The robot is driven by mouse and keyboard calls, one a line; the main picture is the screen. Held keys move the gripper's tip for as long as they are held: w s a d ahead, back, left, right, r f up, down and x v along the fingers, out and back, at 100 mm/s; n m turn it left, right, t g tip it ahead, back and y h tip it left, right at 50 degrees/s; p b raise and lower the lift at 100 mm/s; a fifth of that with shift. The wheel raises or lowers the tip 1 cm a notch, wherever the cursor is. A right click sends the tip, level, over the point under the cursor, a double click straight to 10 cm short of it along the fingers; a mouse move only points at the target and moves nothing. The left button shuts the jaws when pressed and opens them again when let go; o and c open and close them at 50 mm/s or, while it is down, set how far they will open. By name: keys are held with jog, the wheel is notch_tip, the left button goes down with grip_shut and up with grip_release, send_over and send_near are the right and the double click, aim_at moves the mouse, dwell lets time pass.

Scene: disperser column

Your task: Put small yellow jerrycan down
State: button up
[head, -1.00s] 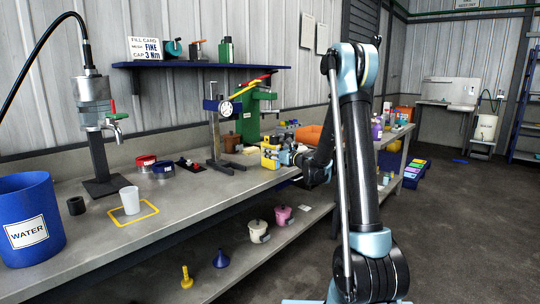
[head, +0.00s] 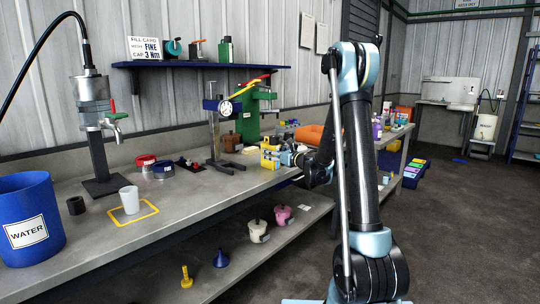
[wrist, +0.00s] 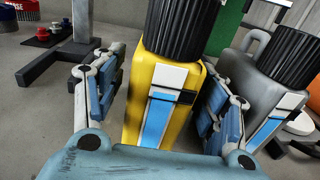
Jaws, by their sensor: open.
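The small yellow jerrycan (wrist: 150,125) stands upright on the grey bench between the fingers of my gripper (wrist: 158,115) in the wrist view. It has a ribbed black cap and a white and blue label. My gripper is open, with one finger on each side of the can. The left finger shows a gap to the can; the right finger is close to it, and I cannot tell whether they touch. In the head view the yellow jerrycan (head: 268,158) is small and partly hidden by my gripper (head: 285,158).
A grey jerrycan (wrist: 245,85) with a black cap stands just right of my right finger. A dark stand (wrist: 65,55) is at the left. In the head view, a white cup (head: 130,200) and a blue WATER bucket (head: 30,220) stand farther left on the bench (head: 200,205).

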jog(key=v, duration=1.1)
jog(key=s+d+f+n+g+h, duration=0.1)
jog(key=s+n+g+h, duration=0.15)
jog(key=s+n, duration=0.6)
jog(key=s+d+f+n+g+h, duration=0.15)
jog(key=s+n+g, duration=0.35)
jog(key=s, duration=0.7)
jog(key=s+d+f+n+g+h, duration=0.1)
jog(key=s+d+f+n+h, duration=0.2)
jog(key=s, duration=0.5)
jog(key=s+d+f+n+g+h, duration=0.1)
jog(key=s+d+f+n+h, duration=0.2)
jog(key=s+d+n, duration=0.3)
jog(key=s+d+f+n+g+h, duration=0.1)
jog(key=s+d+f+n+h, duration=0.2)
jog(key=s+d, duration=0.3)
jog(key=s+n, duration=0.1)
jog(key=s, duration=0.3)
jog(key=shift+d+f, duration=0.4)
jog(key=shift+n, duration=0.25)
